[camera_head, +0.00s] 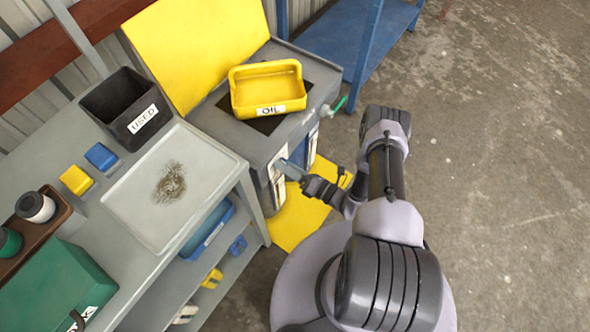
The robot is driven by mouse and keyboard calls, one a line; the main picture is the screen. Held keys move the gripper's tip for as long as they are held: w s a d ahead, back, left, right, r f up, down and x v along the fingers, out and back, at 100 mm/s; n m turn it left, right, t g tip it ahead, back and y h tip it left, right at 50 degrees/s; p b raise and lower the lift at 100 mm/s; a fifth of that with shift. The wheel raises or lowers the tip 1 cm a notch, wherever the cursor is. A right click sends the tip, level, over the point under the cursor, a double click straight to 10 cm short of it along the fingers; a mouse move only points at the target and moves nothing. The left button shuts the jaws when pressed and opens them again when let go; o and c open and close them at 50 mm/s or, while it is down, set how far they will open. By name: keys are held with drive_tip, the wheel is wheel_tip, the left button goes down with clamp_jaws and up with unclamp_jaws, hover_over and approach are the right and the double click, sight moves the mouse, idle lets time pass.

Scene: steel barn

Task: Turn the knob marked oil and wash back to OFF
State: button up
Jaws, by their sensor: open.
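A grey cabinet-like unit (222,124) with a raised yellow lid or panel (190,45) stands at the upper middle of the head view. On its top, over a dark opening, sits a yellow tray (285,90) labelled OIL. White labels show on the unit's front face, too small to read. My gripper (283,166) is at this front face, beside a white label, its jaws open. Whether it touches anything there I cannot tell. The gripper and arm cover part of the front, and no knob or its mark can be made out. A green-tipped fitting (338,106) sticks out at the unit's right corner.
A grey bench (92,205) at left holds a black USED bin (125,108), a stained light tray (140,205), blue and yellow blocks, and a green box (60,287). Blue shelving (358,40) stands behind. A yellow mat (296,218) lies below. Concrete floor at right is clear.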

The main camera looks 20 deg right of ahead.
drive_tip(key=p+v, duration=0.3)
drive_tip(key=v, duration=1.4)
drive_tip(key=shift+s, duration=0.2)
drive_tip(key=shift+d+r, duration=0.1)
drive_tip(key=shift+d, duration=0.05)
